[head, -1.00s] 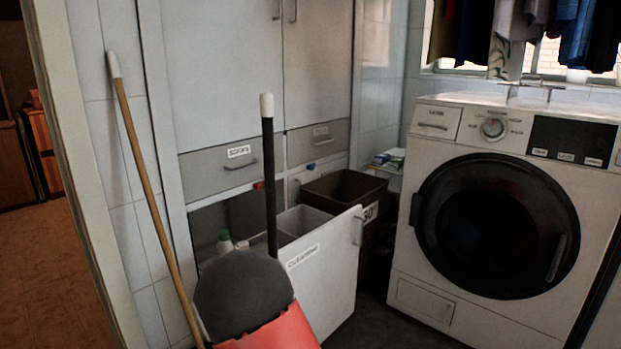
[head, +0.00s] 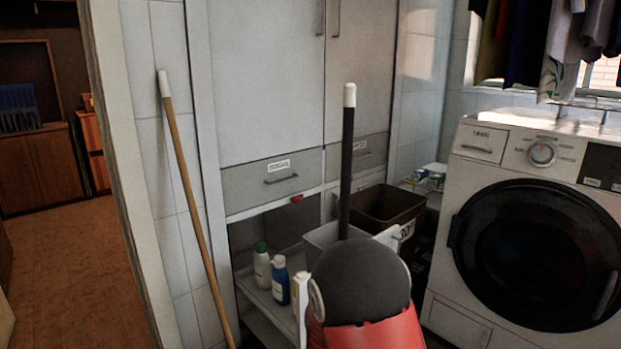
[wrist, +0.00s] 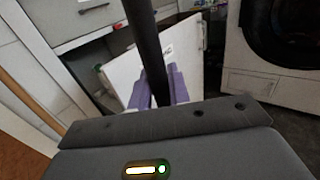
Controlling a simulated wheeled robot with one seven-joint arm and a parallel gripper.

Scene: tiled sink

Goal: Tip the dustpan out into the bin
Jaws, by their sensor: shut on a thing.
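A long dark handle with a white tip (head: 348,150) stands upright in the head view; I take it for the dustpan's handle. In the wrist view, the purple fingers of my gripper (wrist: 157,92) are shut around this dark handle (wrist: 146,45). In the head view my arm hides the gripper and the handle's lower part. The pan and anything in it are out of sight.
An open white cabinet door (wrist: 125,80) is in front of the gripper. A wooden pole (head: 185,190) leans on the left wall. The washing machine (head: 530,240) fills the right. Left floor (head: 75,260) is clear.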

